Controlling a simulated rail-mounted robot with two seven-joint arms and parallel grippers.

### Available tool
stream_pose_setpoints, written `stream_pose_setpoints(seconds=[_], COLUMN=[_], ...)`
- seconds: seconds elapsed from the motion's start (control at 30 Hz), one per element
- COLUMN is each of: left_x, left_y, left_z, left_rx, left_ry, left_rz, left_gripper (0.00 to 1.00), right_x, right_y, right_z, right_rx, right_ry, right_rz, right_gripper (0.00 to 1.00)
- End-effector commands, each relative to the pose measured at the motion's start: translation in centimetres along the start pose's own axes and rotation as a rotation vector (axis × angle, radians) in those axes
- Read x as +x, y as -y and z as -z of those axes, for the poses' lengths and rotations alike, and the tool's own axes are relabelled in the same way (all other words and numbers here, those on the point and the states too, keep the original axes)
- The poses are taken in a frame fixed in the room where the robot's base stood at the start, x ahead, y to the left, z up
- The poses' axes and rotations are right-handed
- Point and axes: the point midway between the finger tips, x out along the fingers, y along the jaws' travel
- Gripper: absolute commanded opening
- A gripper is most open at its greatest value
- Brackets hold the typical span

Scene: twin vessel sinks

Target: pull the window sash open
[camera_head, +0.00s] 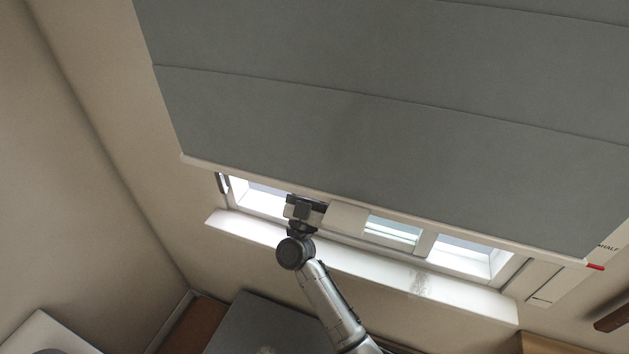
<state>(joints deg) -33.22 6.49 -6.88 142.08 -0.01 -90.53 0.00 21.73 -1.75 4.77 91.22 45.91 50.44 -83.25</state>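The window sash (430,245) is a white frame with bright panes, seen low in the wall under a grey blind. The blind hides the upper part of the window. A dark handle-like piece (222,183) is at the window's left end. My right gripper (318,207) is up against the window, at the blind's lower edge, left of a pale rectangular plate (346,219). Its fingertips are small and partly hidden, so I cannot tell whether they are open or touch the sash. My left gripper is not in view.
The grey blind (390,130) with its pale bottom bar hangs just above the gripper. A white sill (400,275) runs below the window. A grey surface (262,328) lies at the bottom, and a dark brown object (612,318) is at the right edge.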

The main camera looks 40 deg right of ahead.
Motion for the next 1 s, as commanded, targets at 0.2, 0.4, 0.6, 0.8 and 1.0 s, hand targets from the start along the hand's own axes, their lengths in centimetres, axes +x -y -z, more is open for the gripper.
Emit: stream_pose_setpoints(seconds=[0.2, 0.4, 0.6, 0.8, 1.0], left_x=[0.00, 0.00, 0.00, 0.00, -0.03], left_y=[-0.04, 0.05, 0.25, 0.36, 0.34], left_z=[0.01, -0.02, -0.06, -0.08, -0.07], left_rx=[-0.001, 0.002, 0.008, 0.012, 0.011], left_ry=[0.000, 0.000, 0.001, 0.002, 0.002], left_rz=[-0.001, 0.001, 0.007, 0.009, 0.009], left_gripper=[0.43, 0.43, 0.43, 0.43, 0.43], right_x=[0.03, 0.01, -0.01, -0.02, -0.02], right_y=[0.00, 0.01, 0.01, 0.01, 0.01], right_z=[-0.01, -0.01, -0.01, -0.01, 0.02], right_rx=[0.000, 0.000, 0.000, 0.000, 0.001], right_ry=[0.000, 0.000, 0.000, 0.000, 0.000], right_rz=[0.000, 0.000, 0.000, 0.000, 0.001], right_gripper=[0.51, 0.36, 0.17, 0.00, 0.00])
